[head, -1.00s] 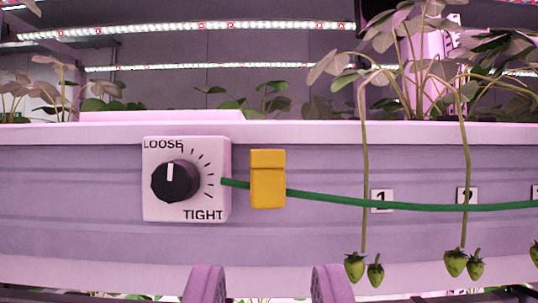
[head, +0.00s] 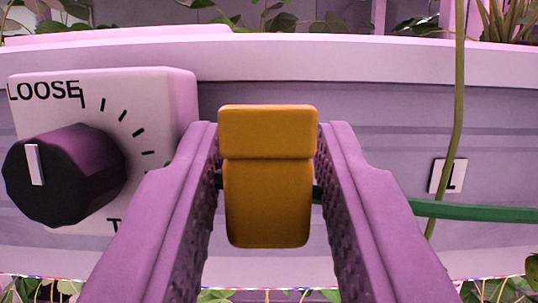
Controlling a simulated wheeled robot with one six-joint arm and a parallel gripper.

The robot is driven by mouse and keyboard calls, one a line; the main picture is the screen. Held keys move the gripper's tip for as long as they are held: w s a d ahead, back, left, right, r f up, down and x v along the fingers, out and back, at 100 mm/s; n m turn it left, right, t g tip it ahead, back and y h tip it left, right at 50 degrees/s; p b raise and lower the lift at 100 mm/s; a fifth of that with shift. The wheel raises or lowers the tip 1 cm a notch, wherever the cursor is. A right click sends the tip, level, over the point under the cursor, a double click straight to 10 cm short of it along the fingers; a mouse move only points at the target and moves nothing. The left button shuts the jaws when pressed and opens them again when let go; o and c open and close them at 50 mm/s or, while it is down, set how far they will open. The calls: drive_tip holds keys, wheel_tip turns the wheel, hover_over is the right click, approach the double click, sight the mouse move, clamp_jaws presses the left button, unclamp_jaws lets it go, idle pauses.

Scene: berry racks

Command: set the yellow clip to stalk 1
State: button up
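The yellow clip (head: 267,200) sits upright on the green cord (head: 470,212), which runs along the front of the pale gutter. It fills the space between the two purple fingers of my gripper (head: 268,185). One finger is on each side of the clip, very close to it. Slivers of cord show beside the clip, and I cannot tell whether the fingers press on it. Stalk 1 (head: 459,90) hangs to the right of my gripper, passing in front of its white number tag (head: 447,176) and reaching down to the cord. Its berries are not in view.
A white dial panel (head: 175,95) with a black knob (head: 65,172) stands close to the left of my gripper. The knob's mark points near LOOSE. The gutter front (head: 390,130) between my right finger and stalk 1 is clear.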

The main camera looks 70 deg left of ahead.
clamp_jaws()
drive_tip(key=shift+w+d, duration=0.45)
drive_tip(key=shift+w, duration=0.75)
drive_tip(key=shift+w+d, duration=0.45)
drive_tip(key=shift+w, duration=0.8)
drive_tip(key=shift+w+d, duration=0.45)
drive_tip(key=shift+w, duration=0.75)
unclamp_jaws()
drive_tip(key=v, duration=1.7)
drive_tip(key=shift+d, duration=0.2)
